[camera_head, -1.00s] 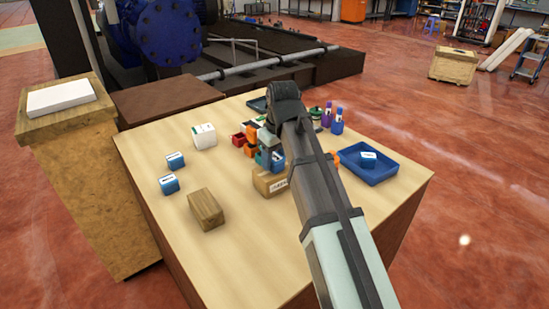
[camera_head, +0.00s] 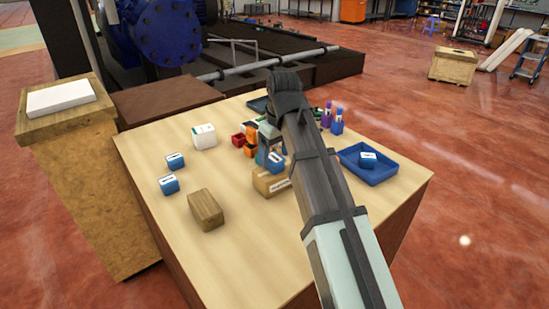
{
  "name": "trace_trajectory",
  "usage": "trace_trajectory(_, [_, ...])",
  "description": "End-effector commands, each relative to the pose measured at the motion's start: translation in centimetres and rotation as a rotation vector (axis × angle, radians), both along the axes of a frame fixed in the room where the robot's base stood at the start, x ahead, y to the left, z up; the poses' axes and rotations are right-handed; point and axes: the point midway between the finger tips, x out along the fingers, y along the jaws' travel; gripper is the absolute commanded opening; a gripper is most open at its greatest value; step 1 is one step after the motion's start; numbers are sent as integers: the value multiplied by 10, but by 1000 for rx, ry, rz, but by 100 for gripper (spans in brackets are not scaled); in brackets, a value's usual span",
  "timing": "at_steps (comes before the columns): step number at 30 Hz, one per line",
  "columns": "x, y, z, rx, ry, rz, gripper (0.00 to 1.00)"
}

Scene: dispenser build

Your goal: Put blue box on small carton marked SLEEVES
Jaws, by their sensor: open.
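The small cardboard carton (camera_head: 268,184) with a white label stands on the table, partly behind my arm; its lettering is too small to read. A blue box (camera_head: 276,162) with a white label appears to rest on top of the carton. My gripper (camera_head: 262,156) is open, just left of and behind that box; the fingers are small, and I cannot tell whether they touch it. Two more blue boxes, one farther back (camera_head: 175,161) and one nearer (camera_head: 169,185), stand at the left. Another blue box (camera_head: 368,159) is in the blue tray (camera_head: 372,177) at the right.
A wooden block (camera_head: 206,210) stands at front left and a white box (camera_head: 204,136) at back left. Red and orange bins (camera_head: 244,138) sit behind the gripper. The table's front is clear.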

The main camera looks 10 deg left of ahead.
Motion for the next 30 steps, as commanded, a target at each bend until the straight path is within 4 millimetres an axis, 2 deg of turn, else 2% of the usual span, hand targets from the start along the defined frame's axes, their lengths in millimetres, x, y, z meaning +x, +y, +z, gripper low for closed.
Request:
trace_trajectory(1, [1,0,11,1,-3,0,74])
trace_trajectory(9, [-4,-5,56,1,-3,0,74])
trace_trajectory(15, [-8,-8,81,1,-1,0,74])
trace_trajectory(21, [-10,-10,93,1,-1,0,74])
trace_trajectory(30, [-10,-10,94,0,0,0,74])
